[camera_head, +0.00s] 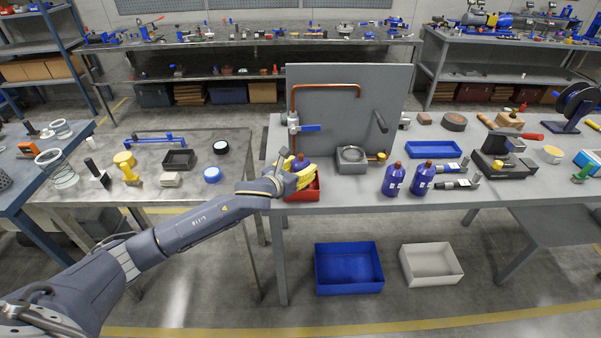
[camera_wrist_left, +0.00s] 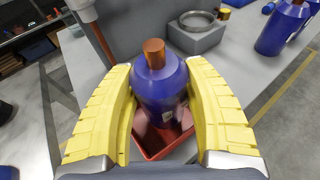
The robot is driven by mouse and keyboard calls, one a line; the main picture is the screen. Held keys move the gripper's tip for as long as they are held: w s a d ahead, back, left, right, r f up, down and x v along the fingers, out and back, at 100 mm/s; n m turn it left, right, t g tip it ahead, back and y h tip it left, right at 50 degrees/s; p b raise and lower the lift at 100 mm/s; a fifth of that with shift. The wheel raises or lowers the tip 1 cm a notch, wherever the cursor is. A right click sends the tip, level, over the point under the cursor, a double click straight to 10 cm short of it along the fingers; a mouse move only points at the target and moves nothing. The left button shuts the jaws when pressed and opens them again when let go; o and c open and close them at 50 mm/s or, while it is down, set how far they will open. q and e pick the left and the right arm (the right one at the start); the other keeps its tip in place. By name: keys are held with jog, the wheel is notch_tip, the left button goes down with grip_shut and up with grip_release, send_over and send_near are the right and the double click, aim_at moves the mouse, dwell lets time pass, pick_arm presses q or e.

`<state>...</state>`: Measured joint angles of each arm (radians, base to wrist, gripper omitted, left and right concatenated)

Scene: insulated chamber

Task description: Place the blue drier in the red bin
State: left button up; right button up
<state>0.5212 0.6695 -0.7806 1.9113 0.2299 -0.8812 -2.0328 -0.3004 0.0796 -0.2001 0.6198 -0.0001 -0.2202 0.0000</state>
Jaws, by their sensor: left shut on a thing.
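My left gripper (camera_head: 291,176) is at the left front of the grey table, over the red bin (camera_head: 303,192). In the left wrist view its yellow fingers (camera_wrist_left: 158,108) are shut on a blue drier (camera_wrist_left: 161,88), a blue bottle with a copper-brown cap. The drier is upright, with its lower part inside the red bin (camera_wrist_left: 150,152); I cannot tell whether it touches the floor of the bin. In the head view the drier is mostly hidden by the gripper. Two similar blue bottles (camera_head: 393,180) (camera_head: 421,180) stand on the table to the right. My right gripper is not in view.
A grey upright panel (camera_head: 345,100) with a copper pipe stands behind the bin. A grey block with a ring (camera_head: 352,160) is to the right. A blue bin (camera_head: 348,268) and a white bin (camera_head: 431,264) are on the floor below the table.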

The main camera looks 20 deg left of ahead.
pick_arm(q)
jog(key=shift+f, duration=0.85)
jog(key=shift+f, duration=0.2)
jog(key=o, duration=1.4)
jog(key=shift+o, duration=0.2)
jog(key=shift+r, duration=0.15)
jog(key=v, duration=1.2)
